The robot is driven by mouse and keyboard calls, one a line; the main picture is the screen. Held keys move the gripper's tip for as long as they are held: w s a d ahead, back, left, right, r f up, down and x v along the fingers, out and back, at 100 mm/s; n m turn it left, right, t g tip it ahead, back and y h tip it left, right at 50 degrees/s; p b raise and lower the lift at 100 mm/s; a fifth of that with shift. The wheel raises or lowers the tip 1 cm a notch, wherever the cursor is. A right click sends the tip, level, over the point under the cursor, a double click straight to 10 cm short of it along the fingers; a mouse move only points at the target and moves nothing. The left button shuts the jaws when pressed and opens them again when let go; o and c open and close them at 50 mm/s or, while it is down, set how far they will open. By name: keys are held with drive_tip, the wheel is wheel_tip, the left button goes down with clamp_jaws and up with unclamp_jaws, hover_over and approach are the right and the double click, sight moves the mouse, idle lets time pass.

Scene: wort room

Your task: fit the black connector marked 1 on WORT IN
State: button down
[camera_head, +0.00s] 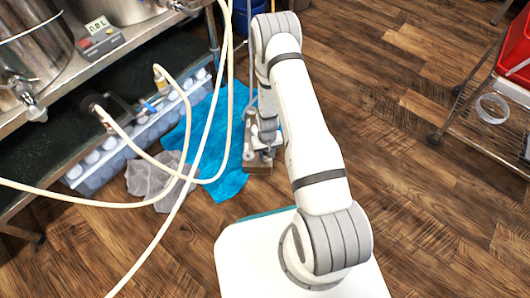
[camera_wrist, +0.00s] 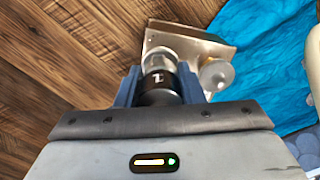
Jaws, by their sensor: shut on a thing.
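My gripper (camera_wrist: 158,84) has its two blue fingers closed on the black connector (camera_wrist: 160,98), whose white mark shows in the wrist view. Beyond the connector, a clear or shiny round fitting (camera_wrist: 160,61) lines up with it, on a metal block (camera_wrist: 200,43). I cannot tell whether connector and fitting touch or are joined. A second round, silvery port (camera_wrist: 216,76) is just right of the connector. No WORT IN lettering is readable. In the head view my gripper (camera_head: 264,146) points down over the metal block (camera_head: 258,167) on the floor; the connector is too small to make out there.
A blue cloth (camera_head: 228,150) lies beside the block. Left are a steel bench with kettles (camera_head: 40,50), a crate of white-topped items (camera_head: 95,170) and a grey cloth (camera_head: 155,180). Pale hoses (camera_head: 150,157) loop across.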

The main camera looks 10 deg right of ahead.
drive_tip(key=shift+f+b, duration=0.3)
drive_tip(key=shift+f, duration=0.15)
drive_tip(key=c, duration=0.9)
unclamp_jaws()
drive_tip(key=shift+r+p, duration=1.8)
drive_tip(key=shift+r, duration=2.15)
